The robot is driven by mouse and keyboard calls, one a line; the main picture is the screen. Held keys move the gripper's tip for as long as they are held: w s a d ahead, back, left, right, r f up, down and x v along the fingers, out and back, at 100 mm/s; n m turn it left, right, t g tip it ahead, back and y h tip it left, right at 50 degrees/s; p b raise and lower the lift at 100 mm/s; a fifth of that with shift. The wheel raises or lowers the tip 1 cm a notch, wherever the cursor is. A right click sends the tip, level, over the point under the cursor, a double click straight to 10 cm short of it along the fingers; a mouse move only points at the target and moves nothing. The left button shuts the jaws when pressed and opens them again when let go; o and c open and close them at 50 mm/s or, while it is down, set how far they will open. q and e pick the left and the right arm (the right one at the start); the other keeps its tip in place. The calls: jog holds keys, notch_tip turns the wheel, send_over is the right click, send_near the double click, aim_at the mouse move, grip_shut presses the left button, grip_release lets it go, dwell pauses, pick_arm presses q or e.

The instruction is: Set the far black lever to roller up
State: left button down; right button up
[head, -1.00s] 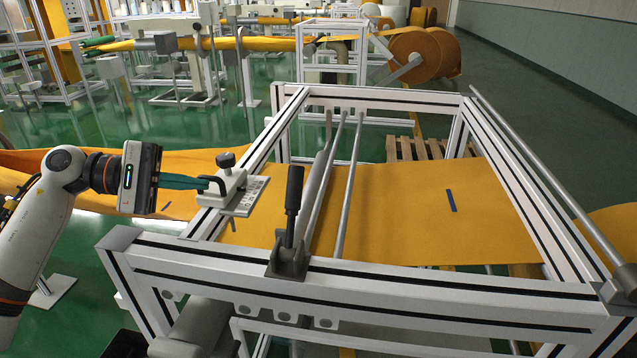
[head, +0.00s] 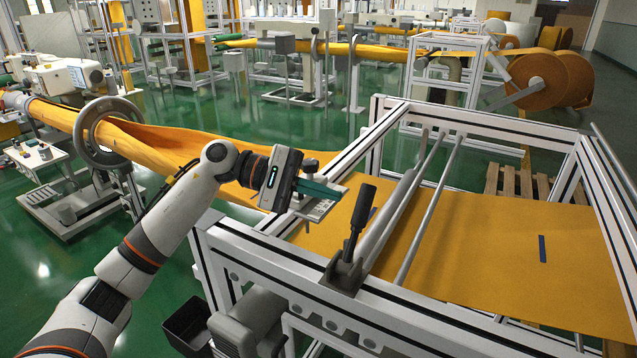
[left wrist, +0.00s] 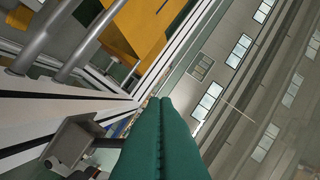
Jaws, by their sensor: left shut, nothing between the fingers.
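One black lever (head: 360,215) shows in the head view. It stands up from a dark bracket (head: 344,274) on the near rail of the white frame, leaning slightly right in the picture. A grey roller (head: 388,220) runs back from beside it. My right gripper is not in view.
Orange felt (head: 480,235) spreads flat through the white frame (head: 470,325). A small clamp plate with a black knob (head: 308,166) sits just behind my left fingers. A metal ring (head: 92,135) surrounds the felt tube at left. Green floor is open behind the frame.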

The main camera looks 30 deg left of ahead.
aim_at(358, 200)
pick_arm(q)
jog(key=s+d+r+p, duration=0.1)
jog(key=d+p, duration=0.4)
jog(key=d, duration=0.1)
jog(key=shift+s, duration=0.4)
